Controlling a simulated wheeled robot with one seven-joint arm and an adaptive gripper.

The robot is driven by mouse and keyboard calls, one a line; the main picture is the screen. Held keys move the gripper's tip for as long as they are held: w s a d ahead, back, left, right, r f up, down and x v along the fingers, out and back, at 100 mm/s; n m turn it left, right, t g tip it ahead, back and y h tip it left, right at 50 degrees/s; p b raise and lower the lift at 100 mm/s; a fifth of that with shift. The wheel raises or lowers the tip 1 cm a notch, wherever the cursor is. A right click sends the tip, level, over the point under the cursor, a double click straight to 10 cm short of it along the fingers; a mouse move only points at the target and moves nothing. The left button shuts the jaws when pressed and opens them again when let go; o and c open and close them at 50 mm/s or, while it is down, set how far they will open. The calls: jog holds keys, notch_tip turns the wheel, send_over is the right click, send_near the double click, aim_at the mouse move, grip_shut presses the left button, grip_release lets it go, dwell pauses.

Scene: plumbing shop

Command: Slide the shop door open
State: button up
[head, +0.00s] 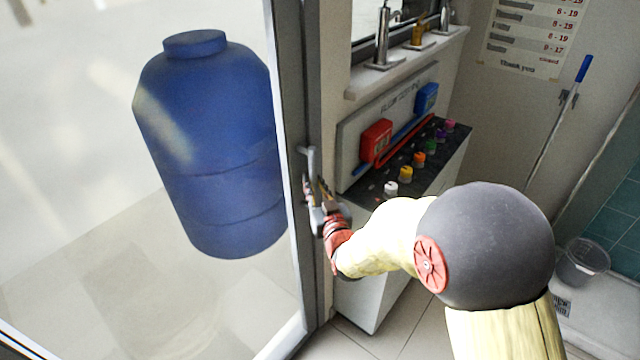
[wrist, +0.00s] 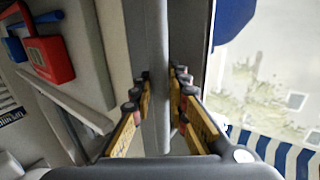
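The shop door (head: 284,150) is a glass panel in a grey-white frame, filling the left of the head view. Its upright grey bar handle (head: 309,165) is on the frame's right edge. In the wrist view the handle (wrist: 158,70) runs top to bottom through the middle. My gripper (head: 322,190) is at the handle. Its yellow-padded fingers (wrist: 161,78) lie on both sides of the bar and appear to touch it. The handle's lower part is hidden behind my gripper in the head view.
A large blue tank (head: 215,150) shows through the glass. Right of the door is a display cabinet (head: 375,270) with colored caps and red and blue boxes, close to my arm. A faucet shelf (head: 405,65) is above it. A grey bucket (head: 583,262) stands at the far right.

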jog(key=shift+s+a, duration=0.1)
grip_shut()
jog(key=shift+a, duration=0.1)
